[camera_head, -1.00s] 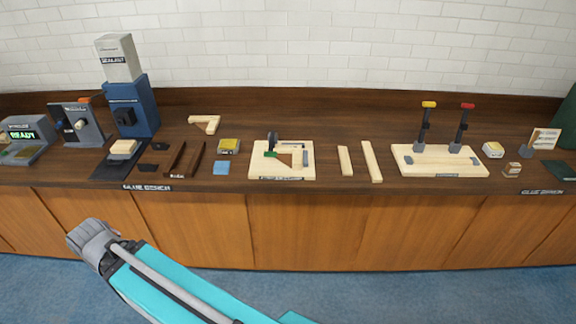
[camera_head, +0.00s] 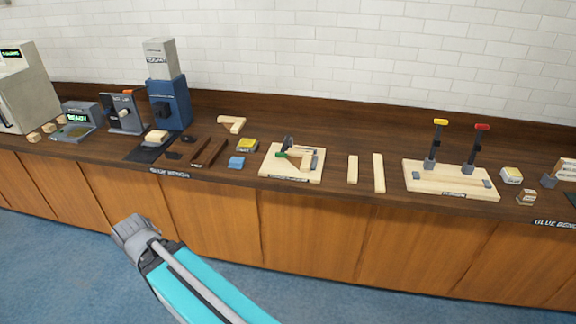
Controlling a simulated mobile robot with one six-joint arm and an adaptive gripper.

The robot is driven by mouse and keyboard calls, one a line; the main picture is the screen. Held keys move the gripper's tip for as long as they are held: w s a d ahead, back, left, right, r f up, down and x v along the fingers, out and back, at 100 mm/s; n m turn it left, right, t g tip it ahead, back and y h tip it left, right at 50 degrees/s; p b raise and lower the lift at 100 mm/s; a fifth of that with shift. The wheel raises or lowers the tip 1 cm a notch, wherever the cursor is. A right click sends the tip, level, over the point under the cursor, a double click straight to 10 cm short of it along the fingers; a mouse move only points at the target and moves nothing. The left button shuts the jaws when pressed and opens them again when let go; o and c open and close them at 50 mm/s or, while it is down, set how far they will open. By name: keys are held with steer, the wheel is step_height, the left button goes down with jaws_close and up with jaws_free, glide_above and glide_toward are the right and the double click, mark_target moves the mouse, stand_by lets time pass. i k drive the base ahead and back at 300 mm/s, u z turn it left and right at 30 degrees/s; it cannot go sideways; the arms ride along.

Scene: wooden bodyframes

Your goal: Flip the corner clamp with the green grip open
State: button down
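The corner clamp (camera_head: 288,146) stands on a pale wooden board (camera_head: 270,173) near the middle of the dark bench. A dark upright part and a small green grip (camera_head: 281,155) show, with the grip low at its left. The clamp is too small to tell for sure whether it is open or shut. A light wood piece lies beside it on the board. My teal arm with a grey rounded end is in front of the cabinets, below and left of the clamp and apart from it.
Right of the board lie two wooden strips (camera_head: 352,169). Further right a larger board (camera_head: 425,178) carries two upright clamps with yellow (camera_head: 440,122) and red (camera_head: 482,127) grips. Floor in front is clear.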

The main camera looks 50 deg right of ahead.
mark_target(281, 154)
steer(key=z, duration=1.5)
steer(key=i, duration=0.5)
steer(key=z, duration=0.05)
